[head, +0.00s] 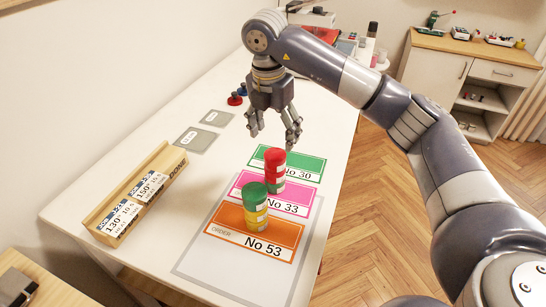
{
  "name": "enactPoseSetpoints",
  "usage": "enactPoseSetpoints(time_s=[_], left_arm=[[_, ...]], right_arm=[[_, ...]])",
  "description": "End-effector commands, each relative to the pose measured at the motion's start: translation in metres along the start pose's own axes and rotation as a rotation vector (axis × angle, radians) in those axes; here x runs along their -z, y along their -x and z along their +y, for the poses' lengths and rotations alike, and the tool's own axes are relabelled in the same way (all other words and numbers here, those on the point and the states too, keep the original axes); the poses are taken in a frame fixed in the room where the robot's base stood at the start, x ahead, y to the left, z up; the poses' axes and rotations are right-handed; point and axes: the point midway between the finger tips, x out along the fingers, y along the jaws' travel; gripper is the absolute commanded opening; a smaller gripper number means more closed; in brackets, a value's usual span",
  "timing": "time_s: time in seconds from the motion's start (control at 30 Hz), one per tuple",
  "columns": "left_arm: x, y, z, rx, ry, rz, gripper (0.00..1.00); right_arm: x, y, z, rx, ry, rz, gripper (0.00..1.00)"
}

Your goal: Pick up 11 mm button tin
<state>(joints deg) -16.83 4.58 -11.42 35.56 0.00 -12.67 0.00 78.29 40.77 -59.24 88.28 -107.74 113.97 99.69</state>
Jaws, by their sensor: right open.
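A red tin stack (274,172), seemingly two tins, stands upright near the pink No 33 card (305,205) and the green No 30 card (310,167). A green tin (252,193) sits on a yellow tin (255,217) on the orange No 53 card (225,222). The tins' small labels are too small to read, so I cannot tell which is the 11 mm tin. My right gripper (274,130) points down, open and empty, just above and behind the red stack, apart from it. My left gripper is not in view.
A wooden rack (165,165) with job cards stands at the left. Two grey labelled pads (194,140) lie behind it. Small red and blue items (236,98) sit beside my right gripper. The white table's (90,190) right edge is close to the cards. A cabinet (450,75) stands beyond.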

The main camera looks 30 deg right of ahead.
Motion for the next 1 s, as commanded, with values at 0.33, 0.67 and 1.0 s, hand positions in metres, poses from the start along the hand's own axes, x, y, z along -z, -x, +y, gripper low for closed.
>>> enactPoseSetpoints(time_s=[0.33,0.67,1.0], left_arm=[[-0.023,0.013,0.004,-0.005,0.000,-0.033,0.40],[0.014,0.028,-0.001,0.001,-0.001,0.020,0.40],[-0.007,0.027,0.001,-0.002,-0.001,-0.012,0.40]], right_arm=[[0.002,-0.035,-0.001,0.000,0.001,0.001,0.70],[0.005,-0.077,-0.001,-0.002,0.000,0.001,0.70],[0.005,-0.080,-0.001,-0.003,0.001,0.001,0.50]])
